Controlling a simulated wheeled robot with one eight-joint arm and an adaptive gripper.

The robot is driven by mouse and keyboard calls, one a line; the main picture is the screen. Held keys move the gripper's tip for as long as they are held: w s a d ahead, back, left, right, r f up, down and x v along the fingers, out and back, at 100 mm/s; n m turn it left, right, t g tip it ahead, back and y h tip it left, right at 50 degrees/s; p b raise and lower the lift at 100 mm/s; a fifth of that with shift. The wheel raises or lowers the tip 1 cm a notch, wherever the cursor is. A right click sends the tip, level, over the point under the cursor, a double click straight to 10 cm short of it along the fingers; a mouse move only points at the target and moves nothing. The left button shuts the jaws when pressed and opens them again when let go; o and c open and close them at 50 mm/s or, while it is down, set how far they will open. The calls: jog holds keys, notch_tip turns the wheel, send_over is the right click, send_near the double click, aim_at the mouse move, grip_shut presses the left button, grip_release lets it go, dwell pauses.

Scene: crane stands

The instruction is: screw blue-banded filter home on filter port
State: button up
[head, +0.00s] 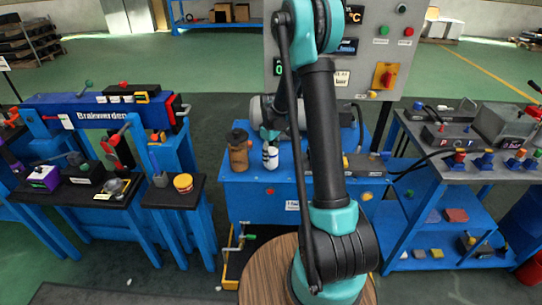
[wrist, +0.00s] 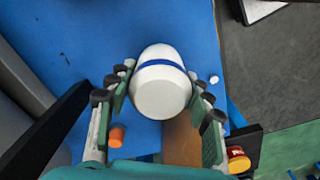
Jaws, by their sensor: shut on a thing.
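The blue-banded filter (wrist: 160,85) is a white rounded cylinder with a dark blue band. In the wrist view it sits between the two fingers of my gripper (wrist: 157,95), which is shut on it. In the head view a white piece with a dark band, likely the filter (head: 270,156), stands at the left part of the blue bench (head: 245,185). My gripper is small and mostly hidden by my arm there. I cannot make out the filter port in either view, nor whether the filter touches it.
A brown bottle-like object (head: 238,150) stands just left of the filter. A small orange piece (wrist: 117,135) and a white one (wrist: 213,79) lie near the gripper in the wrist view. A control panel (head: 345,60) rises behind.

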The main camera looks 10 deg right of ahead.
jog(key=m, duration=0.4)
jog(key=shift+m, duration=0.3)
jog(key=m, duration=0.3)
jog(key=shift+m, duration=1)
jog(key=m, duration=0.5)
